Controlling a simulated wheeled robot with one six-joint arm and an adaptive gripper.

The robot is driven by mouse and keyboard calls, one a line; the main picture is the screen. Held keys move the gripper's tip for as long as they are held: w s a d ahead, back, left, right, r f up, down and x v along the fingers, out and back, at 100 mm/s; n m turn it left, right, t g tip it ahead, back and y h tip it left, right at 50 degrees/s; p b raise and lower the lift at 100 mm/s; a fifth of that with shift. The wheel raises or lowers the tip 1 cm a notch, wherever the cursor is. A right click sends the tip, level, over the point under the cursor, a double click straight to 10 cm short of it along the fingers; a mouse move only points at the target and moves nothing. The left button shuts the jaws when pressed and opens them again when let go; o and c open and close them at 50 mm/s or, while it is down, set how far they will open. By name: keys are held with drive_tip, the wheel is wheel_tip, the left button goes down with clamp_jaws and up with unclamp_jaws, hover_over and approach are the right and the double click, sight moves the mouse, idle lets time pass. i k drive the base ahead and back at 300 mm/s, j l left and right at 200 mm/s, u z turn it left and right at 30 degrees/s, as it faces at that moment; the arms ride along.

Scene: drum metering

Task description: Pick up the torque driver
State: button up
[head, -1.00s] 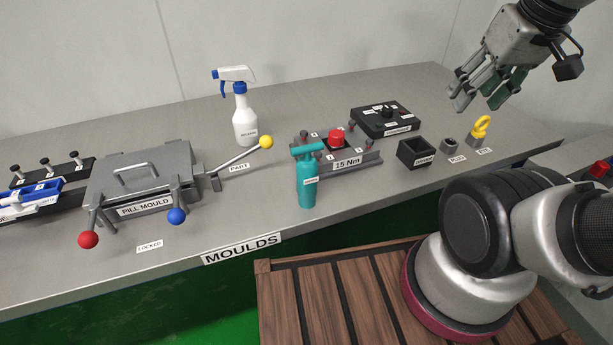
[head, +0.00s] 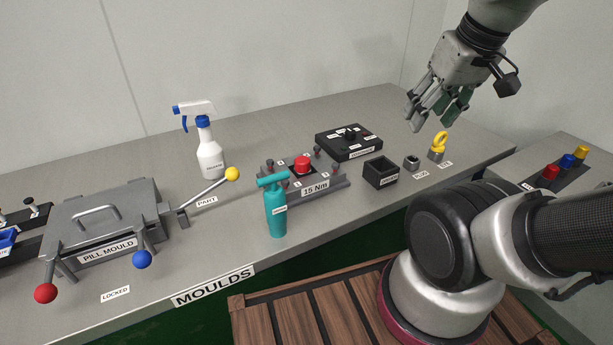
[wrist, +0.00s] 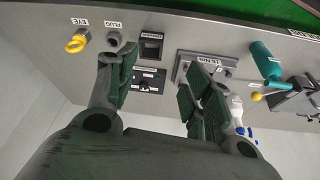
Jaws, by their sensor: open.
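The torque driver (head: 276,208) is a teal, T-topped tool standing upright near the front edge of the bench, in front of the 15 Nm fixture. It also shows in the wrist view (wrist: 264,60), toward the upper right, outside the space between my fingers. My gripper (head: 428,120) is open and empty, raised above the right part of the bench, well right of the driver. In the wrist view its dark green-grey fingers (wrist: 160,78) are spread apart with nothing between them.
The 15 Nm fixture (head: 316,190) with a red knob stands just behind the driver. A pill mould (head: 105,222), white spray bottle (head: 209,155), black control box (head: 350,143), open black box (head: 381,172) and yellow eye piece (head: 438,147) also occupy the bench (head: 235,258).

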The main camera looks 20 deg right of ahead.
sight(275, 198)
drive_tip(key=k+z, duration=0.45)
drive_tip(key=z, duration=0.25)
